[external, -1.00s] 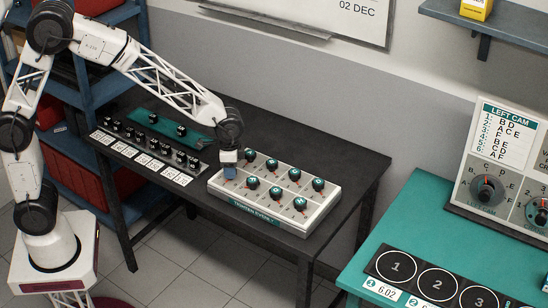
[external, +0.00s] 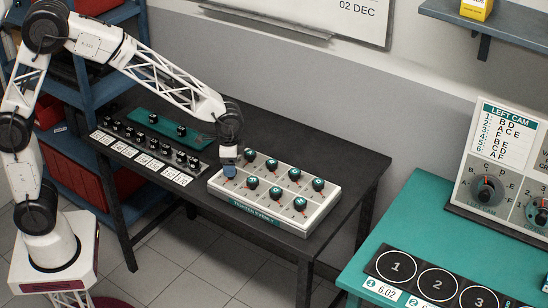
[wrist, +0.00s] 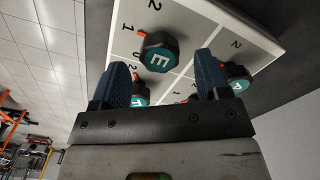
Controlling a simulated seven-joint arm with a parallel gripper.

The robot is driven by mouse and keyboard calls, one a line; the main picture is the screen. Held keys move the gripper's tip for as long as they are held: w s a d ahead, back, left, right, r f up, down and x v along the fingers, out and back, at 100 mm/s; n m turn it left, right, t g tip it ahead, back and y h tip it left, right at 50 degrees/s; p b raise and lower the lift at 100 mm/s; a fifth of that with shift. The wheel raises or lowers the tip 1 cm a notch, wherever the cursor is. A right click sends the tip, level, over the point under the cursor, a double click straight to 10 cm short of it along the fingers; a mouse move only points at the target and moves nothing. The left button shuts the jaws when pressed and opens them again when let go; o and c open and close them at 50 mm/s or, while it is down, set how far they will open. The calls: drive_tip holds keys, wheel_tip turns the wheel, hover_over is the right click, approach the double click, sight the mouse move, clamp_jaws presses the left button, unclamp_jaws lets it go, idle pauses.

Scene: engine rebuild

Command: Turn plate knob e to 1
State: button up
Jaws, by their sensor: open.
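Knob E (wrist: 158,58), dark with a teal cap, sits on the light plate (wrist: 202,12) in the wrist view. Its orange pointer mark lies on the side near the printed 1. My gripper (wrist: 170,80) is open, its two blue fingers apart. In the wrist view, knob E shows beyond and between the fingers, and I see no clear contact. In the external view, my gripper (external: 229,171) is at the front left corner of the knob plate (external: 328,207), where it hides the knob behind it.
Other teal-capped knobs stand close by, including one at the right finger (wrist: 237,78) and one partly hidden between the fingers (wrist: 140,92). A black panel (external: 122,146) with small knobs lies to the left. The dark table (external: 345,160) is clear behind the plate.

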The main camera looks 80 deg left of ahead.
drive_tip(key=shift+r, duration=3)
drive_tip(key=shift+s, duration=0.1)
drive_tip(key=shift+s+r, duration=0.15)
drive_tip(key=shift+r, duration=0.05)
drive_tip(key=s+d+r, duration=0.1)
drive_tip(key=s+r, duration=0.2)
drive_tip(key=s, duration=0.3)
drive_tip(key=s+d+r+n+t, duration=0.1)
drive_tip(key=s+r, duration=0.2)
drive_tip(key=s, duration=0.4)
drive_tip(key=s+d+r, duration=0.1)
drive_tip(key=s+r, duration=0.3)
drive_tip(key=s, duration=0.2)
drive_tip(key=s+d+n+t, duration=0.1)
drive_tip(key=s, duration=1.8)
drive_tip(key=shift+d+t, duration=0.3)
drive_tip(key=shift+w, duration=0.1)
